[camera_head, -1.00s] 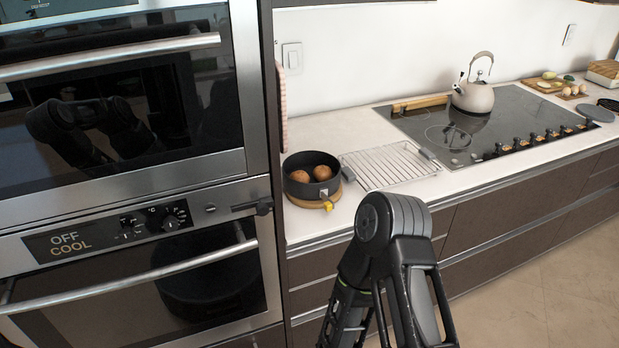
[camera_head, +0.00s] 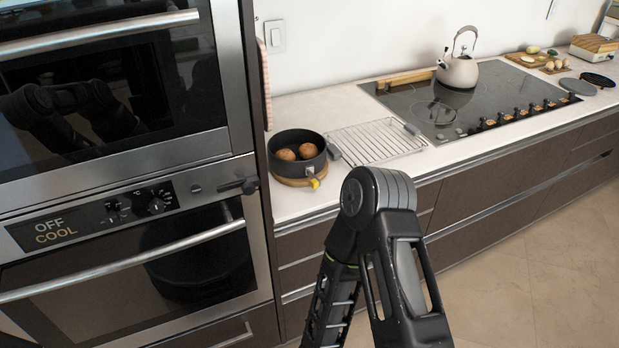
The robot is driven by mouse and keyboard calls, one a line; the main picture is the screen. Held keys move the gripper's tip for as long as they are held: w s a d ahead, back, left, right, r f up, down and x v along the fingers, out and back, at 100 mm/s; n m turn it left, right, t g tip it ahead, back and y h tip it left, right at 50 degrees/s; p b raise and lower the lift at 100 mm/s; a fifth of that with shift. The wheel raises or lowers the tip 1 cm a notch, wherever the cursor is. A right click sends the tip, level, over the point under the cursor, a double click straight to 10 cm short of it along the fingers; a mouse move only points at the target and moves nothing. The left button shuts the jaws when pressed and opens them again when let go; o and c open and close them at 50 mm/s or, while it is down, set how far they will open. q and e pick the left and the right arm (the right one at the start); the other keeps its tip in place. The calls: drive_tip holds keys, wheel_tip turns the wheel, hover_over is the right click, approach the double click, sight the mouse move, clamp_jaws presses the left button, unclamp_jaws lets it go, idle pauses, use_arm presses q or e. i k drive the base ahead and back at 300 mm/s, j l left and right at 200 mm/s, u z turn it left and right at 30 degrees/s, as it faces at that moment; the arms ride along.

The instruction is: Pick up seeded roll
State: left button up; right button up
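Two brown rolls, one on the left (camera_head: 286,154) and one on the right (camera_head: 308,151), lie inside a round black pot (camera_head: 299,170) on the counter beside the ovens. They are too small to tell which is seeded. The pot stands on a round wooden board (camera_head: 290,182), and a small yellow piece shows at its front. One of my arms rises in the lower middle, in front of the counter, with only its upper links showing. Neither gripper is in view.
Stacked ovens (camera_head: 140,180) fill the left side, doors shut. A wire rack (camera_head: 375,142) lies right of the pot. Further right are a hob (camera_head: 500,100) and a kettle (camera_head: 459,72). Drawers (camera_head: 480,215) run below the counter (camera_head: 300,106); the floor (camera_head: 540,270) at right is clear.

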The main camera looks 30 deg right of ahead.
sight(308, 151)
drive_tip(key=l+z, duration=0.15)
drive_tip(key=l, duration=0.35)
drive_tip(key=i+l+z, duration=0.1)
drive_tip(key=l, duration=0.35)
drive_tip(key=l+z, duration=0.15)
drive_tip(key=l, duration=0.35)
drive_tip(key=i+l+z, duration=0.1)
drive_tip(key=l, duration=0.35)
drive_tip(key=i+l+z, duration=0.15)
drive_tip(key=l, duration=0.3)
